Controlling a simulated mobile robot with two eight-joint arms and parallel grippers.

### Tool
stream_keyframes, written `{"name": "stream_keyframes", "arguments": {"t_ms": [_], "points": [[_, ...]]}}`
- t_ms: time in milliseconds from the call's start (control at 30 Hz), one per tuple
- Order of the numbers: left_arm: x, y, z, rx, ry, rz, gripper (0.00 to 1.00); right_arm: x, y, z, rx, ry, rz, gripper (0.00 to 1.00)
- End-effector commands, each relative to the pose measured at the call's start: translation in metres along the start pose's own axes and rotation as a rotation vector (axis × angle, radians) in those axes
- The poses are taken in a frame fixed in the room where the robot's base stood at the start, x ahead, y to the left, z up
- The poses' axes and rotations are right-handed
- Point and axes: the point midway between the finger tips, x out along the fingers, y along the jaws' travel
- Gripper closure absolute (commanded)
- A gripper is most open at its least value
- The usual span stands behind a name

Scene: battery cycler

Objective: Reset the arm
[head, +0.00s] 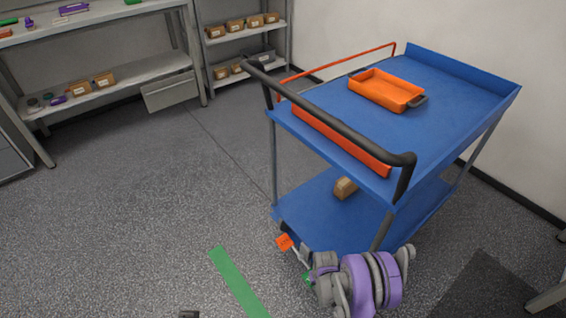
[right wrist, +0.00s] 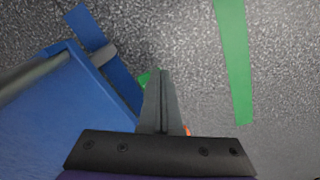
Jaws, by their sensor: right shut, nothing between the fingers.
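My right arm, with purple and grey links, comes in at the bottom of the head view (head: 372,280), low in front of the blue cart (head: 445,105). My right gripper (right wrist: 158,75) shows clearly in the right wrist view. Its two grey fingers are together with nothing between them, over the speckled floor and beside the cart's blue edge. In the head view the gripper end is small and hard to make out near the cart's lower shelf. A small dark part at the bottom edge of the head view may belong to my left arm; its jaws do not show.
An orange tray (head: 386,89) stands on the cart's top, and a brown box (head: 345,188) on its lower shelf. A green strip (head: 239,282) lies on the floor. Shelves with brown boxes (head: 235,25) stand at the back. The floor at left is clear.

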Motion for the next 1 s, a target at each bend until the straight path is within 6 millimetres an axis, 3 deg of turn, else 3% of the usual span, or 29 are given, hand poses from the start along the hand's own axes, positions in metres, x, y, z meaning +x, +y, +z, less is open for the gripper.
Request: {"name": "stream_keyframes", "arguments": {"t_ms": [267, 467, 700, 1000], "points": [[0.0, 0.0, 0.0, 0.0, 0.0, 0.0, 0.5, -0.109, 0.01, -0.011, 0.022, 0.057, 0.003, 1.0], [0.0, 0.0, 0.0, 0.0, 0.0, 0.0, 0.5, -0.198, 0.017, 0.003, 0.042, 0.109, 0.007, 1.0], [0.0, 0.0, 0.0, 0.0, 0.0, 0.0, 0.5, -0.286, 0.021, 0.044, 0.065, 0.173, 0.011, 1.0], [0.0, 0.0, 0.0, 0.0, 0.0, 0.0, 0.5, -0.358, 0.021, 0.121, 0.093, 0.252, 0.017, 1.0]]}}
